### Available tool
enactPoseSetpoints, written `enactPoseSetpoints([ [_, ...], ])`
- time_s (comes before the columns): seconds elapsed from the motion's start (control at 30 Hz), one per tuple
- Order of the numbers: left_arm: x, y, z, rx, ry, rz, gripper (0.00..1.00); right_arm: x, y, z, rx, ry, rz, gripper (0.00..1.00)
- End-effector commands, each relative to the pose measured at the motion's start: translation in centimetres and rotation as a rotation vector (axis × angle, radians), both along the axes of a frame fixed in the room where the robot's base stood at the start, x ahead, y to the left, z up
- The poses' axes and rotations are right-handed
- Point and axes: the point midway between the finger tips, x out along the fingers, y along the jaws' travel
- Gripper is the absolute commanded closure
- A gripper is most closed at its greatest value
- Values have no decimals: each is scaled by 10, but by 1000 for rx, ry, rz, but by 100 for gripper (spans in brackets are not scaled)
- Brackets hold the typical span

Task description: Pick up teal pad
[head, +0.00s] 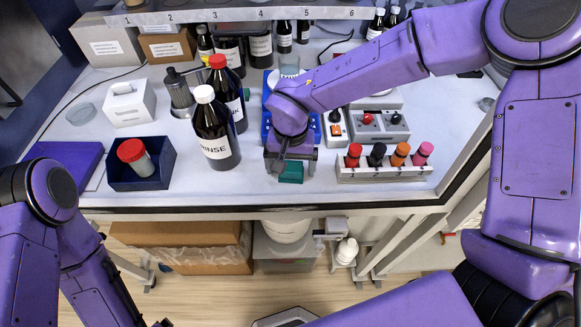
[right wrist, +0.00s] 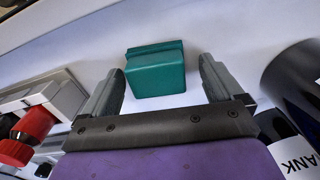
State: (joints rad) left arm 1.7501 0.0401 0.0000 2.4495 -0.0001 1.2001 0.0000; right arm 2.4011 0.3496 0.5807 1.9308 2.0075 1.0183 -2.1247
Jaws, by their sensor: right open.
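The teal pad (head: 291,172) is a small block on the white bench near its front edge, partly hidden by my right gripper in the head view. In the right wrist view the teal pad (right wrist: 155,69) lies just beyond and between the fingertips, with a gap on each side. My right gripper (head: 290,170) is open and empty, pointing down at the pad. Its two fingers (right wrist: 160,76) show on either side of the pad in the wrist view. My left arm is at the left edge of the head view, and its gripper is not visible.
Left of the pad stands a dark RINSE bottle (head: 216,130). Right of it is a white rack (head: 385,172) with several coloured caps. A blue bin (head: 142,185) with a red-capped jar stands at the left.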

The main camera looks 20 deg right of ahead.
Motion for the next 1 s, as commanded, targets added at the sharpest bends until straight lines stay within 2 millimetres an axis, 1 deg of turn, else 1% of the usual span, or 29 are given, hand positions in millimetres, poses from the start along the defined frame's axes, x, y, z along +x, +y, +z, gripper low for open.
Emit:
enactPoseSetpoints([
  [0.1,0,0,0,-1,1,0,7,0,0,0,0,0,0,6],
  [0.13,0,0,0,-1,1,0,7,0,0,0,0,0,0,13],
  [0.17,0,0,0,-1,1,0,7,0,0,0,0,0,0,23],
  [0.2,0,0,0,-1,1,0,7,0,0,0,0,0,0,36],
  [0.3,0,0,0,-1,1,0,7,0,0,0,0,0,0,66],
  [0.57,0,0,-1,-1,1,0,7,0,0,1,0,1,0,67],
  [0.67,0,0,-1,-1,1,0,7,0,0,5,1,0,1,67],
  [0.77,0,0,-2,-1,1,0,7,1,0,17,1,-2,0,67],
  [0.83,0,0,-3,-1,1,0,7,1,0,30,2,-2,-1,67],
  [0.87,0,0,-6,-1,1,0,7,-2,3,36,2,-2,2,67],
  [0.97,0,0,-14,-1,1,0,7,-18,17,58,3,-3,5,67],
  [1.0,0,0,-16,-1,1,0,7,-26,23,70,3,-4,4,67],
])
